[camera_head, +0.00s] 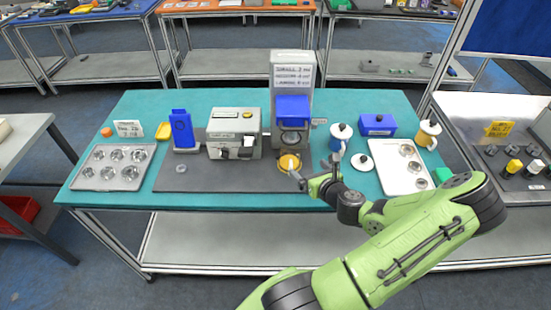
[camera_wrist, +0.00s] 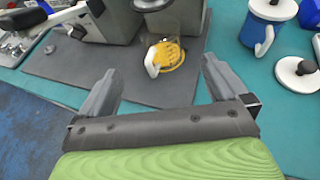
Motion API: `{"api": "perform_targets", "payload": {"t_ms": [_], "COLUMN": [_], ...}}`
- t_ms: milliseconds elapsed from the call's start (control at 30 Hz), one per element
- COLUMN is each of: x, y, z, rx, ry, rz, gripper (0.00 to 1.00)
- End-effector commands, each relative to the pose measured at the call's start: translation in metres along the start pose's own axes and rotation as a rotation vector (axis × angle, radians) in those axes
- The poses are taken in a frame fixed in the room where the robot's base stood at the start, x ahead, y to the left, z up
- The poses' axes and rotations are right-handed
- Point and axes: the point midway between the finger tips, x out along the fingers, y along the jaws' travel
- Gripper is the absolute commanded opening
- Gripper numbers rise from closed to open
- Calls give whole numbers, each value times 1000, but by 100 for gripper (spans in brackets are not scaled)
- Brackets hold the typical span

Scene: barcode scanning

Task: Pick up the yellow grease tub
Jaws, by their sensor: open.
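A round yellow item (camera_head: 290,163), likely the yellow grease tub, sits on the grey mat at the foot of the central machine. In the wrist view the yellow item (camera_wrist: 170,56) looks round, with a white handle-like part at its left side; its exact form is hard to tell. My gripper (camera_head: 315,172) is just right of and in front of it in the head view. In the wrist view my gripper (camera_wrist: 160,80) has its two fingers spread wide and empty, with the yellow item beyond the tips, between their directions. No contact shows.
The central machine (camera_head: 292,75) stands right behind the yellow item, and a grey box device (camera_head: 234,120) is to its left. A blue-and-white mug (camera_head: 340,135) and a white lid (camera_head: 362,162) are to the right. A metal cup tray (camera_head: 110,182) is at far left.

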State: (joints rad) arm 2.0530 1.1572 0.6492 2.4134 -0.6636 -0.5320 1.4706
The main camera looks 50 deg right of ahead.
Motion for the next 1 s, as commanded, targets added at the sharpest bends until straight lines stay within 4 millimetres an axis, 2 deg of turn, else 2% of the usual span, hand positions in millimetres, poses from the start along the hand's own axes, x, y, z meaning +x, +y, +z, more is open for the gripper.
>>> {"api": "perform_targets", "payload": {"t_ms": [33,233,300,467,633,733,933,967,1000], "x": [14,64,77,95,128,139,141,141,140], "y": [2,3,3,3,3,3,3,3,3], "z": [1,0,0,-1,1,0,0,0,0], "rx": [-2,-5,-6,-6,-8,-8,-8,-8,-8], "ry": [-3,0,0,2,1,3,3,3,3], "rz": [5,6,6,5,6,5,5,5,5], "gripper": [100,100,100,100,100,100,100,98,92]}}
